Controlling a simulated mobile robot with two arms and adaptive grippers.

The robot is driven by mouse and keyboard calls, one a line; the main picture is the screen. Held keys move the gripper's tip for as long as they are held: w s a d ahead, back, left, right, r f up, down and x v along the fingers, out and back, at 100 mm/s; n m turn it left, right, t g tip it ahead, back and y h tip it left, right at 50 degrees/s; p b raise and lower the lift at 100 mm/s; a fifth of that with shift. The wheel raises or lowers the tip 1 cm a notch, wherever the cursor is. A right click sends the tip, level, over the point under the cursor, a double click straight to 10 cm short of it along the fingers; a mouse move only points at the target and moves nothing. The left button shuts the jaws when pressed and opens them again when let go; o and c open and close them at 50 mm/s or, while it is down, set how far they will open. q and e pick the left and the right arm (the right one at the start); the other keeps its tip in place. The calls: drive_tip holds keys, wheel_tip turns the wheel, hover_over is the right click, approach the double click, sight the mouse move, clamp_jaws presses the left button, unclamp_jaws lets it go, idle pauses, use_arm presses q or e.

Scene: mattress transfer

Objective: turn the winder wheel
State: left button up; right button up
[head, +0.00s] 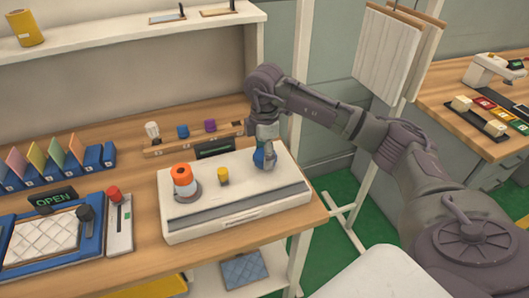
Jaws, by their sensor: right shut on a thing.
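A white winder unit (228,213) lies on the wooden worktable with a grey strip along its front. An orange-topped spool (183,178) stands on its left part, and a small yellow bobbin (223,176) stands near its middle. My right gripper (264,158) points down over the unit's right part. It is shut on a small blue and white piece, which looks like the winder wheel (259,158); the fingers hide much of it. My left gripper is not in view.
A rack (190,143) with white, blue and purple spools stands behind the unit. At the left are a blue-framed quilted pad (45,243), an OPEN sign (53,200) and a red-knobbed lever box (119,222). White panels (387,55) hang at upper right, near my right arm.

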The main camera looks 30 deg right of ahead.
drive_tip(key=shift+r, duration=0.1)
drive_tip(key=o, duration=1.2)
drive_tip(key=shift+c, duration=0.2)
wheel_tip(320, 180, up, 12)
